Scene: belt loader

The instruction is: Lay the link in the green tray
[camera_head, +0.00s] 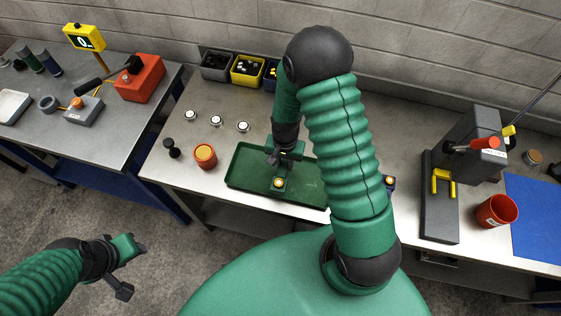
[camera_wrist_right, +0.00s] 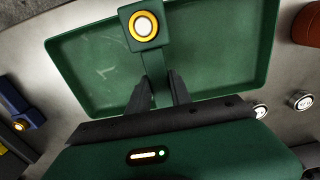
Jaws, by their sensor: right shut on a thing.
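The link (camera_wrist_right: 153,66) is a green bar with a square end block that carries a yellow ring around a white centre. My right gripper (camera_wrist_right: 159,92) is shut on its bar. In the head view the end block of the link (camera_head: 278,184) shows over the green tray (camera_head: 243,164), inside its outline. I cannot tell whether it touches the tray floor. The tray (camera_wrist_right: 262,45) also shows in the right wrist view, with a bare floor around the link. My left gripper (camera_head: 130,269) hangs open and empty over the floor at lower left.
An orange-red cup (camera_head: 205,156) stands left of the tray, near several small round silver pieces (camera_head: 216,120). Bins (camera_head: 247,69) stand behind. A blue piece (camera_head: 389,182) lies right of the tray. A grey press (camera_head: 441,200) and a red cup (camera_head: 497,210) stand farther right.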

